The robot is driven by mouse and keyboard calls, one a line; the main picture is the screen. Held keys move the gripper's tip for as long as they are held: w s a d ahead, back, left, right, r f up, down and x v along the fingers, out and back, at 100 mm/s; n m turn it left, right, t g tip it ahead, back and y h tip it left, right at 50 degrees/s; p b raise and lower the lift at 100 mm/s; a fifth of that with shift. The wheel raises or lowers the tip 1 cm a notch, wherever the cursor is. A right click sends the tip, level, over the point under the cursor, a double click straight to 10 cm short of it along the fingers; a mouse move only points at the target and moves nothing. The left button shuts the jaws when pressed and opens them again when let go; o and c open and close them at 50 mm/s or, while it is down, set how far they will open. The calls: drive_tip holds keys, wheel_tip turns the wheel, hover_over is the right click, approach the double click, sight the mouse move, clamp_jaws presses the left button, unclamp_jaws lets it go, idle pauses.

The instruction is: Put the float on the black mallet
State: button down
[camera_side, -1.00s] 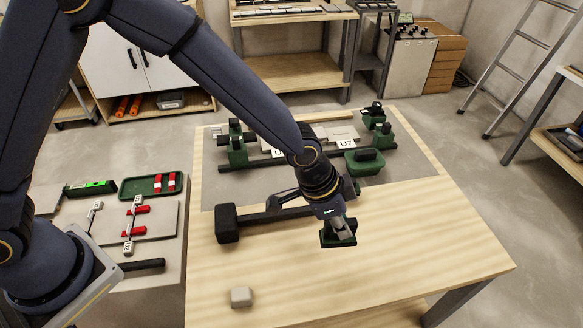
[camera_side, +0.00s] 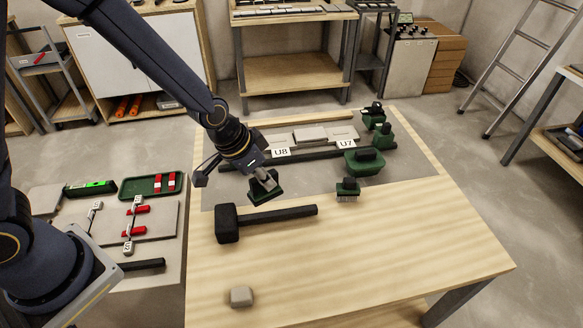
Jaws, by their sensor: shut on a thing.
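My gripper (camera_side: 264,181) is shut on the float (camera_side: 266,192), a small dark green block, and holds it up above the left part of the table. The fingers partly hide the float's top. The black mallet (camera_side: 228,223) lies on the wooden table, its block head at the left and its dark handle (camera_side: 285,215) running right. The float shows just above the handle in the picture, near the head, apart from the mallet as far as I can tell. Nothing rests on the mallet.
Tiles labelled U8 and U7 lie on the grey area (camera_side: 220,185). A pale block (camera_side: 241,296) sits at the front. The table's right front is clear.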

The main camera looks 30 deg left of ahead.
sight(261, 193)
wheel_tip(261, 193, down, 7)
drive_tip(key=shift+r, duration=0.1)
idle(0.4)
drive_tip(key=c, duration=1.1)
unclamp_jaws()
drive_tip(key=v, duration=1.2)
drive_tip(key=shift+w, duration=0.1)
drive_tip(key=s+a+r+n, duration=0.1)
drive_tip(key=s+a+r, duration=0.3)
drive_tip(key=r, duration=0.1)
drive_tip(key=s+a+r+n+t+y, duration=0.1)
drive_tip(key=s+a+r+n, duration=0.1)
drive_tip(key=s+r, duration=0.3)
drive_tip(key=s+a+r+n, duration=0.1)
drive_tip(key=s+a+r, duration=0.3)
drive_tip(key=a+r, duration=0.1)
drive_tip(key=shift+s+a+r+n+y, duration=0.3)
drive_tip(key=shift+s+r+y, duration=0.05)
drive_tip(key=shift+y, duration=0.05)
